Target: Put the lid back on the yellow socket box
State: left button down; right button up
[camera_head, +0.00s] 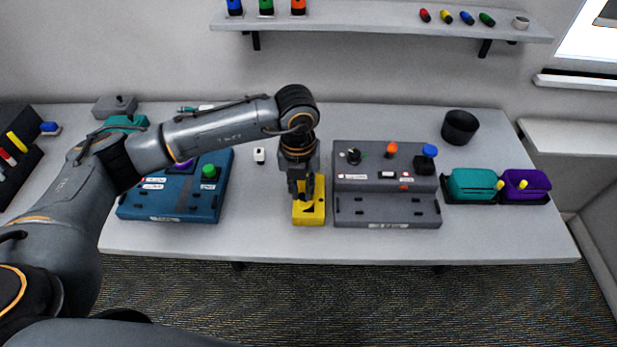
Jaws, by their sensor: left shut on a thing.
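The yellow socket box (310,216) sits on the table between the blue panel and the grey panel. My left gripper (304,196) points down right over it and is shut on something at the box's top. The gripper hides much of the box, and I cannot tell whether the held thing is the lid or how it sits against the box. A dark patch shows on the box's top beside the fingers. My right gripper is not in view.
The grey panel (388,213) with knobs stands close on the right, the blue panel (170,205) on the left. A black cup (460,127) and teal (472,184) and purple (526,186) containers are further right. A shelf (380,18) hangs behind.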

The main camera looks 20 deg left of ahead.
aim_at(305, 204)
pick_arm(q)
jog(key=n, duration=0.2)
jog(key=w+n, duration=0.1)
jog(key=n, duration=0.2)
jog(key=n+p, duration=0.1)
jog(key=n, duration=0.1)
jog(key=shift+w+d+f, duration=0.25)
jog(key=shift+w, duration=0.1)
jog(key=shift+w+d+f+n+b, duration=0.15)
jog(key=shift+f+n+b, duration=0.35)
jog(key=shift+f+n, duration=0.6)
jog(key=shift+w+a+f+n+b, duration=0.1)
jog(key=shift+w+f+n+b, duration=0.3)
jog(key=shift+f+n, duration=0.7)
jog(key=shift+w+d+f+n+b, duration=0.1)
jog(key=shift+f+n+b, duration=0.5)
jog(key=shift+f+n, duration=0.5)
jog(key=shift+s+f+b, duration=0.3)
jog(key=shift+f, duration=0.2)
jog(key=shift+s+p, duration=0.3)
jog(key=shift+s+a+r, duration=0.15)
jog(key=shift+s+a, duration=0.05)
jog(key=shift+a, duration=0.05)
